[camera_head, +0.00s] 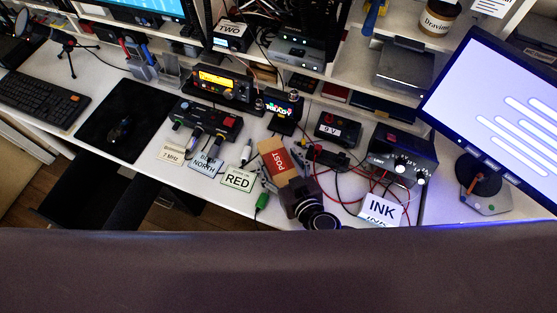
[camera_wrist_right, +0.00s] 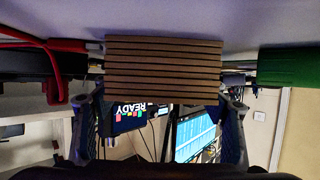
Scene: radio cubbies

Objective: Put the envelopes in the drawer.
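The envelopes are a brown stack with a red POST label (camera_head: 278,160) on the desk. In the right wrist view its layered brown edge (camera_wrist_right: 164,70) fills the upper middle. My right gripper (camera_head: 284,172) is at the stack's near side. In the right wrist view its fingertips (camera_wrist_right: 163,97) are apart, one on each side of the stack and close to it. I see no clear grip. A dark shape (camera_head: 90,195) below the desk's front edge at left looks like a pulled-out drawer; its inside is too dark to read. My left gripper is not in view.
Label cards, including RED (camera_head: 238,179) and INK (camera_head: 381,208), lie near the desk edge. The black mouse mat (camera_head: 125,115) is at left.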

